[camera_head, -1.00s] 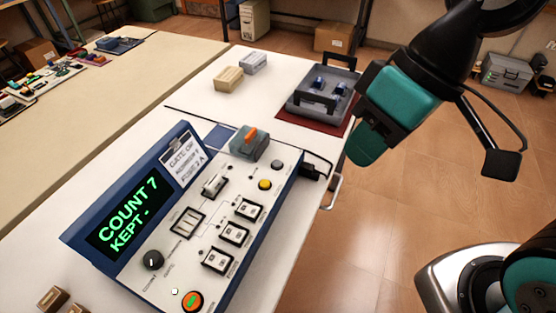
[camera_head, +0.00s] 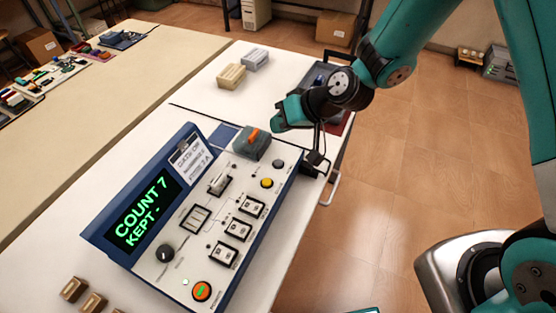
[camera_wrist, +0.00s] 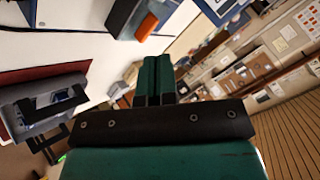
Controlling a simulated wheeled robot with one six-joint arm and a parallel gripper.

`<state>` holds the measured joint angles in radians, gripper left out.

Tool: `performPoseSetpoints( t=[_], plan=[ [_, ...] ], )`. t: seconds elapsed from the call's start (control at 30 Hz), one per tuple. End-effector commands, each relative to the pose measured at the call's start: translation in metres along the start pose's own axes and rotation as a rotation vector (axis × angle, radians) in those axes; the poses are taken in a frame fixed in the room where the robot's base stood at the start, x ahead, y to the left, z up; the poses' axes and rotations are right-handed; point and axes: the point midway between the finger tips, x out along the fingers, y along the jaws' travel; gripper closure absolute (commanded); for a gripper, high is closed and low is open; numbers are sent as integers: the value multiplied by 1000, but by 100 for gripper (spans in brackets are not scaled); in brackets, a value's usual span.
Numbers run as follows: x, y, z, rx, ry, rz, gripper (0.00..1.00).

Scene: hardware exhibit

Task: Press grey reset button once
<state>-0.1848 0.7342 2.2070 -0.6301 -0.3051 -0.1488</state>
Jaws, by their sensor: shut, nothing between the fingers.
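The grey button (camera_head: 279,164) sits near the far right corner of the blue-edged console (camera_head: 176,238), just above a yellow button (camera_head: 267,183). The console's screen (camera_head: 143,212) reads "COUNT 7" and "KEPT -". My gripper (camera_head: 281,119) is beyond the console's far end in the head view, apart from the grey button. Its teal fingers show pressed together and empty in the wrist view (camera_wrist: 158,72). I cannot make out the grey button in the wrist view.
A grey box with an orange switch (camera_head: 252,141) stands at the console's far end, close to my gripper. A grey tray (camera_wrist: 50,100) lies on a dark red mat behind. Small blocks (camera_head: 231,77) lie farther back.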

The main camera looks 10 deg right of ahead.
Motion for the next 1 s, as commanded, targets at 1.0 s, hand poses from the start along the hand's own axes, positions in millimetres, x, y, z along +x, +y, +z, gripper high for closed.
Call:
performPoseSetpoints(
  t=[1.0],
  plan=[
    [61, 45, 45, 0, -2, 1, 100]
  ],
)
